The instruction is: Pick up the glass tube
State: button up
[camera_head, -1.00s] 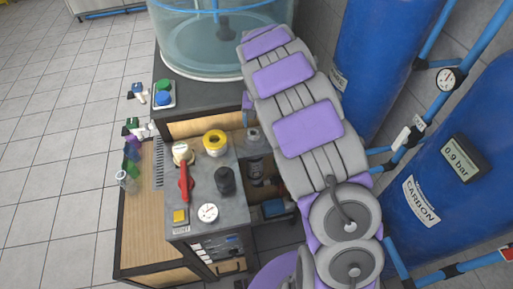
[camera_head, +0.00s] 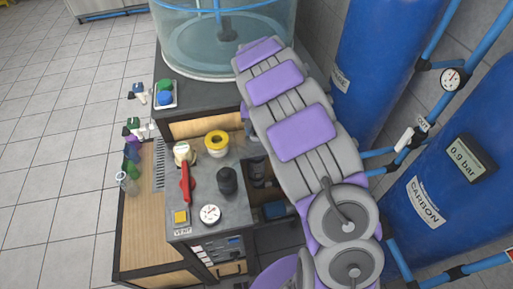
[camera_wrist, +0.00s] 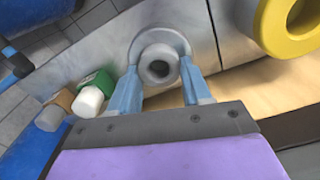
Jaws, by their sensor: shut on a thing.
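In the wrist view, my gripper (camera_wrist: 160,82) has its two blue fingers on either side of a grey, round, hollow-ended piece (camera_wrist: 159,63). It is seen end-on and looks like the glass tube, with a wider round rim behind it. The fingers are shut on it. Its length and lower end are hidden. In the head view, my purple and grey arm reaches away over the bench, and the gripper itself is out of sight.
A yellow ring-shaped item (camera_wrist: 292,22) is close on the right in the wrist view; green (camera_wrist: 97,84) and brown-capped (camera_wrist: 58,105) items are at left. The bench panel holds a red lever (camera_head: 185,183) and a black knob (camera_head: 227,180). Blue tanks (camera_head: 380,60) stand right.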

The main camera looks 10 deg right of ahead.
notch_tip(320, 180, up, 28)
jog(key=p, duration=0.5)
jog(key=shift+a, duration=0.15)
dwell(0.5)
jog(key=shift+r+p, duration=0.1)
jog(key=shift+p, duration=0.35)
